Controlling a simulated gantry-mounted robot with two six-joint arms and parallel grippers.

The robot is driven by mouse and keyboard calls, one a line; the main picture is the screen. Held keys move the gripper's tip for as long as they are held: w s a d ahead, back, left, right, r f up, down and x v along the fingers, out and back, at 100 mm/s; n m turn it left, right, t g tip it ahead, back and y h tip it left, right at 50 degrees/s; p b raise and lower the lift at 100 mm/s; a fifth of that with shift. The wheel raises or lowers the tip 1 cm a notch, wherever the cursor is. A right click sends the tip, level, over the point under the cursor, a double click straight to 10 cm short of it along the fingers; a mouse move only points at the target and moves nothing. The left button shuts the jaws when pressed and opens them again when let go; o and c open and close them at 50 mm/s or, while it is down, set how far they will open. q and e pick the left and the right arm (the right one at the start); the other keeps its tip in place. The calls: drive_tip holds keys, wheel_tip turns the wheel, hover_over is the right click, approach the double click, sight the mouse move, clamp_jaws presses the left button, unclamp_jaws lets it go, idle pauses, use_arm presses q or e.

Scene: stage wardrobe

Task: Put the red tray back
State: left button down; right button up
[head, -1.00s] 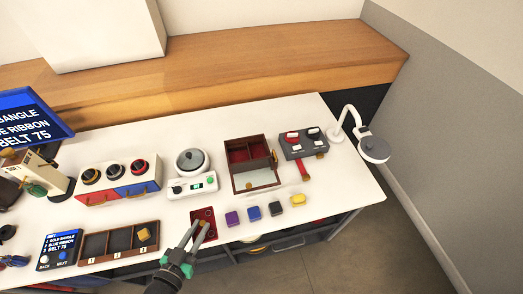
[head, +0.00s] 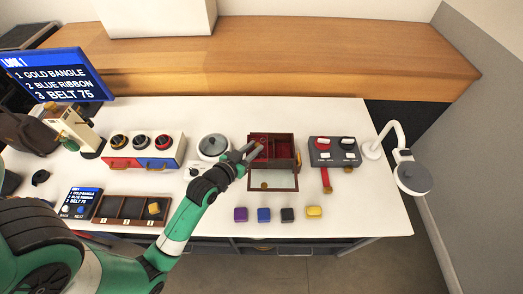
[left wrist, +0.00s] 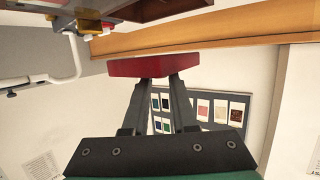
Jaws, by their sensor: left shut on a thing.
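The red tray (left wrist: 138,67) is between the fingertips of my left gripper (left wrist: 155,82) in the left wrist view, seen edge-on. In the head view my left gripper (head: 256,150) is at the back left of the wooden box (head: 297,174). The box has red-lined compartments at the back and a pale panel at the front. In the head view the tray is hard to tell apart from the box's red lining, and I cannot tell whether it touches the box. My right gripper is not in view.
A scale with a round pot (head: 213,146) stands left of the box. A grey unit with a red strap (head: 334,152) and a white lamp (head: 412,177) stand to the right. Purple, blue, black and yellow blocks (head: 263,214) line the front. A compartment tray (head: 131,209) lies at front left.

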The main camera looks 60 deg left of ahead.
use_arm(q)
drive_tip(key=w+a+f+b, duration=0.1)
drive_tip(key=a+f+b, duration=0.1)
drive_tip(key=f, duration=0.1)
drive_tip(key=w+a+f+b, duration=0.2)
drive_tip(key=f, duration=0.2)
drive_tip(key=w+a+f+b, duration=0.2)
drive_tip(key=f, duration=0.1)
drive_tip(key=shift+a+f, duration=0.1)
drive_tip(key=shift+f, duration=0.2)
drive_tip(key=shift+r, duration=0.15)
